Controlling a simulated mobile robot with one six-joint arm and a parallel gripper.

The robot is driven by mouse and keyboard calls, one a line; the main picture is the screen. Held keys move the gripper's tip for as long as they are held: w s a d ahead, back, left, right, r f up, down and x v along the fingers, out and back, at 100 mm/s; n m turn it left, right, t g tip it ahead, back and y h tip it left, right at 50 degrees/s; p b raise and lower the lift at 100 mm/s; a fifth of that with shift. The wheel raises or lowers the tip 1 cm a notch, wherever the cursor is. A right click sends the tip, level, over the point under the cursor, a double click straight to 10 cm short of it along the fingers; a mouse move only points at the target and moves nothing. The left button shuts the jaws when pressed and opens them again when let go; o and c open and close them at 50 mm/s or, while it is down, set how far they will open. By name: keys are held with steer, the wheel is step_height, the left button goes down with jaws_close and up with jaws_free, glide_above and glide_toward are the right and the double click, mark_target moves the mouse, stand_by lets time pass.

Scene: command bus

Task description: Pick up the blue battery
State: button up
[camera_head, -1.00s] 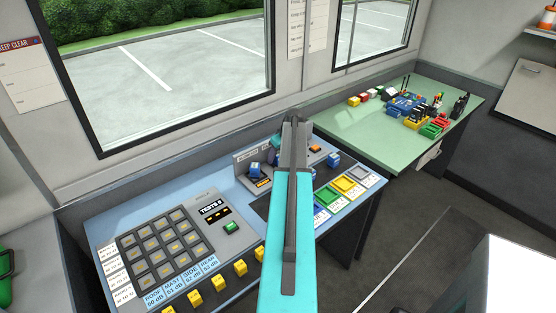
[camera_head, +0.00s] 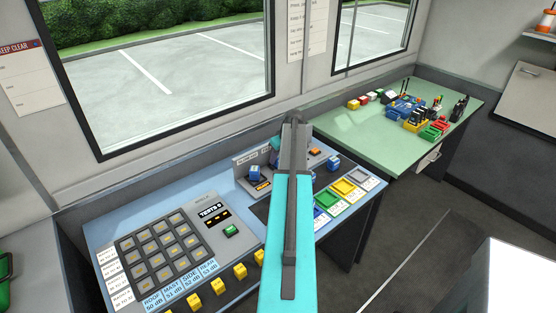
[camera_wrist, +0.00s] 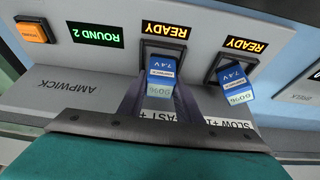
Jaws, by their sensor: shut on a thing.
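I cannot tell whether the battery is fully seated. A second blue battery (camera_wrist: 234,83) is in the neighbouring slot to the right, apart from my fingers. In the head view, my arm hides the held battery; another blue battery (camera_head: 254,172) shows left of the arm at the charger.
An orange button (camera_wrist: 35,31) and lit READY signs (camera_wrist: 165,30) are on the charger. In the head view, a further blue block (camera_head: 334,162) stands right of my arm near coloured trays (camera_head: 343,187). A keypad (camera_head: 160,243) lies left. A green table (camera_head: 350,125) stands behind right.

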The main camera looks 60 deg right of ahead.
steer(key=shift+r+b, duration=1.4)
steer(key=shift+r, duration=3.3)
